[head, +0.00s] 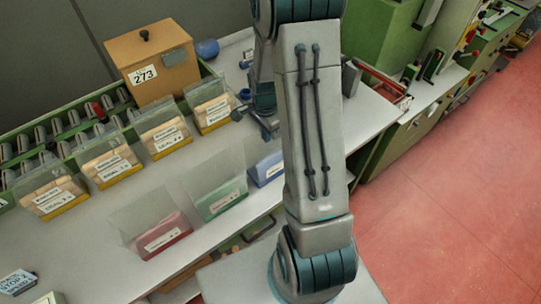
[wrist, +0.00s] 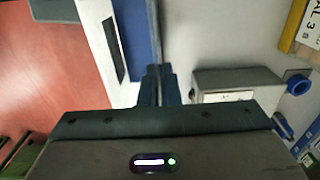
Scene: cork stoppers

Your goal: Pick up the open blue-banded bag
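The blue-banded bag (head: 267,168) stands on the white bench, partly behind my arm, with a white label on its blue band. In the wrist view its blue band (wrist: 141,28) lies just beyond my fingers, and its clear film runs up edge-on between them. My gripper (head: 270,131) points down over the bag's top edge. In the wrist view the fingers of my gripper (wrist: 159,72) are close together, with the thin film pinched between them. The bag's base appears at bench level; any small gap under it cannot be told.
A green-banded bag (head: 221,200) and a red-banded bag (head: 165,237) stand to the left. Several yellow-banded bags of corks (head: 112,168) line the back. A wooden box marked 273 (head: 150,62) stands behind. Red floor (head: 460,190) is clear at right.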

